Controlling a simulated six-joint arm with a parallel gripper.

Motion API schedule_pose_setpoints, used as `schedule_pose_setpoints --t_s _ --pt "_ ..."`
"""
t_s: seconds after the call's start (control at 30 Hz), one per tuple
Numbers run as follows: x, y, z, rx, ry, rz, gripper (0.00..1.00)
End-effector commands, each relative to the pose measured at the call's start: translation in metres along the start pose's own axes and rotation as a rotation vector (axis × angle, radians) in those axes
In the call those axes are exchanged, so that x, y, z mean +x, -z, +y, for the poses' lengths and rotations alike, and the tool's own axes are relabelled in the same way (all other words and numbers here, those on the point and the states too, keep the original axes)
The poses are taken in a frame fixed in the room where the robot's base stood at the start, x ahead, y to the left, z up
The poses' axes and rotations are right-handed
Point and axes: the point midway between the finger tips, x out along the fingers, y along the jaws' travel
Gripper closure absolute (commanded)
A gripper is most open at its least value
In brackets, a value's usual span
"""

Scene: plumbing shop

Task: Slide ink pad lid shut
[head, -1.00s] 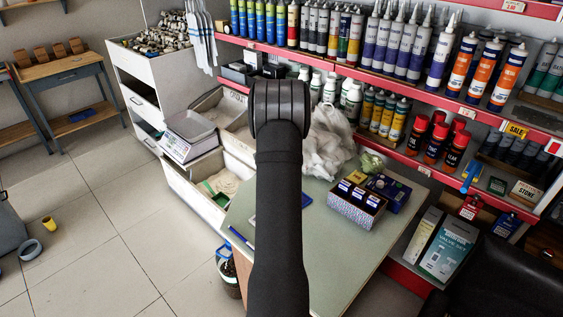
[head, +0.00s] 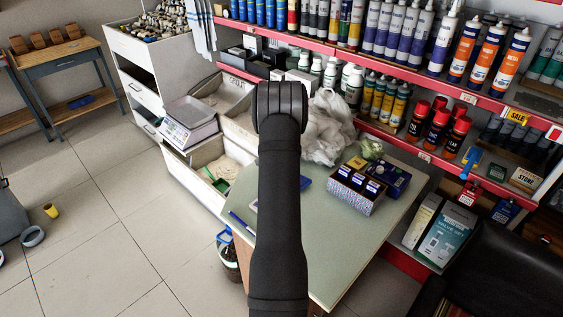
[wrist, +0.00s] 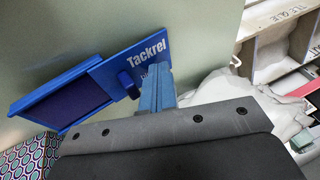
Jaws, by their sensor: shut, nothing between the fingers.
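The blue ink pad (wrist: 62,103) lies on the pale green tabletop in the wrist view. Its dark pad surface is exposed on the left. Its blue lid (wrist: 112,66), marked "Tackrel", sits offset to the right, so the pad stands partly open. A small dark blue knob (wrist: 127,83) sticks up from the lid. My gripper (wrist: 156,72) is shut and empty, its fingertips at the lid's lower right edge, right of the knob. I cannot tell whether they touch the lid. In the head view my arm hides the gripper and most of the ink pad.
A patterned box (head: 354,201) and a dark blue box (head: 388,181) stand on the right of the table (head: 335,240). A crumpled plastic bag (head: 325,128) lies behind. A blue pen (head: 243,224) lies near the left edge. Red-edged shelves with tubes rise at the back.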

Motion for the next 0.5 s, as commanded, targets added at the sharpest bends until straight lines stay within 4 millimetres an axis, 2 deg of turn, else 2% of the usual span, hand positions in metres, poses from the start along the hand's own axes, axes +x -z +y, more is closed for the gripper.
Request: schedule_pose_setpoints --t_s 0.5 --pt "-0.0012 -0.0003 0.0070 0.000 -0.001 -0.001 1.00"
